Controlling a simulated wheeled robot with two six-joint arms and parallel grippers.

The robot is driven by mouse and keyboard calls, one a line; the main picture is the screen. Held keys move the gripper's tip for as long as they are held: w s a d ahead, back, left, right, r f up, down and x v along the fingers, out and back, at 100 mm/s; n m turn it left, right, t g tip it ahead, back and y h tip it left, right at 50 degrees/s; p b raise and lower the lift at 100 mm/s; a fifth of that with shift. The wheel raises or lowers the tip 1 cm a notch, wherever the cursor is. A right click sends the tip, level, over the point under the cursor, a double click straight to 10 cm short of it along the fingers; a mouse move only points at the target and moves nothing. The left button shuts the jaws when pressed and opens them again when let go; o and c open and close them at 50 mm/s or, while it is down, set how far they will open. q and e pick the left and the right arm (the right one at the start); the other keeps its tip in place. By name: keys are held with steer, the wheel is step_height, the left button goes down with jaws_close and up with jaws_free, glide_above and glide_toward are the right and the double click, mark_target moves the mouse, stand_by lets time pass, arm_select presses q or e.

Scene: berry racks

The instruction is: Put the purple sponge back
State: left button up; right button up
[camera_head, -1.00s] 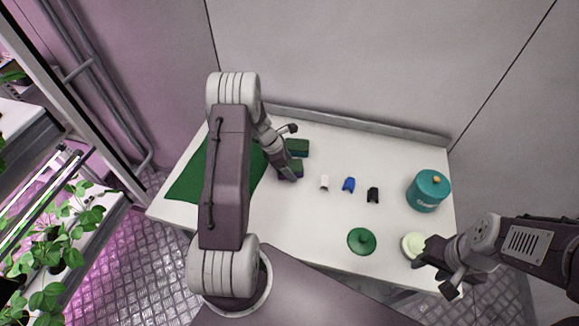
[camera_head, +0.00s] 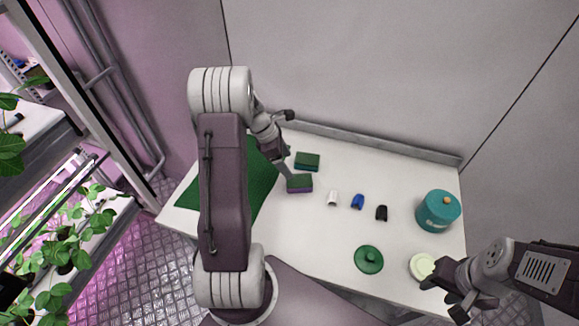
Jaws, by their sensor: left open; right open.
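The purple sponge (camera_head: 299,184), with a dark green top, lies on the white table just right of the green mat (camera_head: 258,180). A second sponge (camera_head: 307,161), teal-sided with a green top, lies just behind it. My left gripper (camera_head: 287,146) is open and empty, behind and left of the purple sponge, with one finger close to its left end; whether they touch I cannot tell. My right gripper (camera_head: 443,297) is open at the table's front right, near a pale round dish (camera_head: 422,266).
White, blue (camera_head: 358,202) and black (camera_head: 382,213) small items stand in a row right of the sponges. A green lid (camera_head: 369,259) lies in front of them. A teal canister (camera_head: 438,211) stands at the right. Plant shelves are at the far left.

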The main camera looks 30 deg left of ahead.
arm_select(q)
steer(key=s+d+r+m+y, duration=0.1)
steer(key=s+d+m, duration=0.6)
steer(key=m, duration=0.5)
steer(key=s+d+r+m+g+y, duration=0.1)
steer(key=s+d+m+y, duration=0.1)
steer(key=s+d+m, duration=0.5)
steer(key=s+m, duration=0.1)
steer(key=m, duration=0.5)
steer(key=shift+s+d+r, duration=0.3)
steer(key=shift+d+r, duration=0.05)
steer(key=shift+d, duration=0.05)
